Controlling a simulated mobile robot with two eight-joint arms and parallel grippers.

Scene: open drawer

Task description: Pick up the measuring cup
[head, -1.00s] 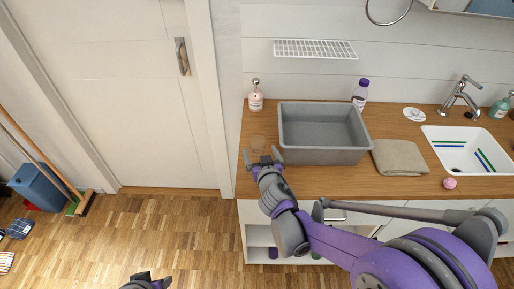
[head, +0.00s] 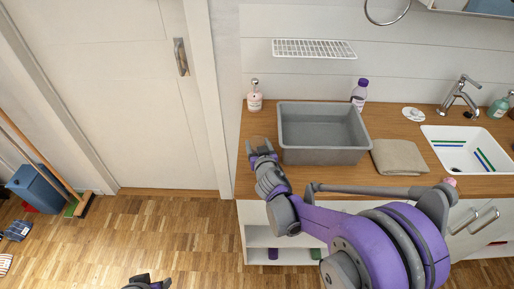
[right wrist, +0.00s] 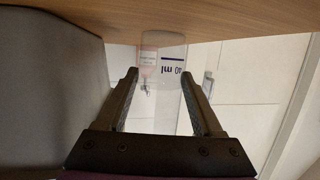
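The measuring cup (head: 258,141) is a small clear vessel on the left end of the wooden counter, left of the grey basin. In the right wrist view the cup (right wrist: 168,48) is see-through with dark "ml" markings, and the picture is upside down. My right gripper (head: 261,147) is open at the cup; its fingers (right wrist: 159,75) stand apart, with the cup between or just beyond the tips. I cannot tell whether they touch it. My left gripper (head: 148,283) shows only partly at the bottom edge, and its opening is unclear.
The grey basin (head: 322,154) stands close to the right of my right gripper. A pink soap bottle (head: 254,97) stands behind the cup. A purple-capped bottle (head: 360,93), a folded cloth (head: 399,157) and the sink (head: 466,141) are farther right. The counter (head: 300,184) has a clear front strip.

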